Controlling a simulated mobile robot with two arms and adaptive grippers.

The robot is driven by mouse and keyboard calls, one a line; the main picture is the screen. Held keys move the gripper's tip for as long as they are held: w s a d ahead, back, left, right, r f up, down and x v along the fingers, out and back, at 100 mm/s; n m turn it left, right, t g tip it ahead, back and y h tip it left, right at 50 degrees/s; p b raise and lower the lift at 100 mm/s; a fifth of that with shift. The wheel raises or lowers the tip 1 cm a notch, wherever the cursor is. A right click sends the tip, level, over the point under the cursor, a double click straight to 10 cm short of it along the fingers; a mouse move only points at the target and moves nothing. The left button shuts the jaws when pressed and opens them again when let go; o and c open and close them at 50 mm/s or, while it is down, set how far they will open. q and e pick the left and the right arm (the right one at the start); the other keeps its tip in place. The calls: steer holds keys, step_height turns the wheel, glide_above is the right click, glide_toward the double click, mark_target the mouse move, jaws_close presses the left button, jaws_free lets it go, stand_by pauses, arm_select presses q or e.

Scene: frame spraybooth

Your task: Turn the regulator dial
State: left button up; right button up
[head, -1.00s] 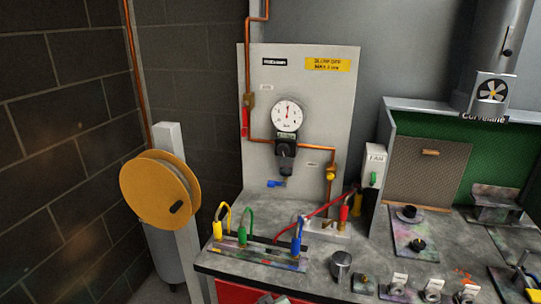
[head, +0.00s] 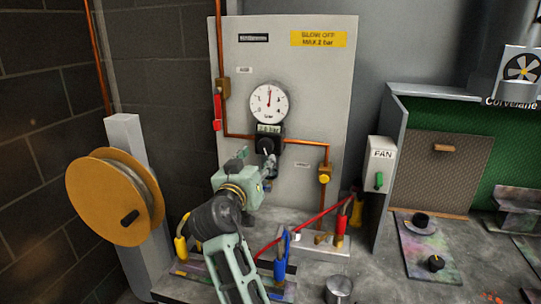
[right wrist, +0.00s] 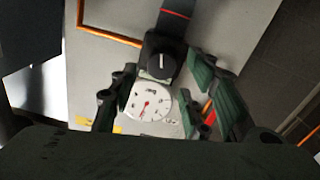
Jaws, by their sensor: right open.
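The regulator dial (head: 266,147) is a black knob with a white mark, below a round white pressure gauge (head: 269,102) on the grey back panel. In the right wrist view the dial (right wrist: 161,64) lies between the finger lines, with the gauge (right wrist: 149,105) below it. My right gripper (head: 256,162) is in front of the panel, just below the dial in the head view. Its fingers are spread and empty. In the right wrist view the gripper (right wrist: 162,72) has green fingers on both sides of the dial, with no clear contact. My left gripper is not in view.
Copper pipe (head: 305,140) runs beside the regulator, with a red lever (head: 217,110) at left and a yellow valve (head: 324,175) at right. A fan switch box (head: 381,165) is further right. A red hose (head: 318,219) and blue tool (head: 280,255) are below. An orange reel (head: 110,197) stands left.

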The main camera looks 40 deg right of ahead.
mark_target(266, 148)
steer(key=x, duration=0.2)
steer(key=p+x, duration=0.1)
steer(key=x, duration=0.1)
steer(key=r+p+x, duration=0.1)
steer(key=x, duration=0.1)
steer(key=shift+d, duration=0.15)
steer(key=shift+r, duration=0.1)
steer(key=shift+c, duration=0.3)
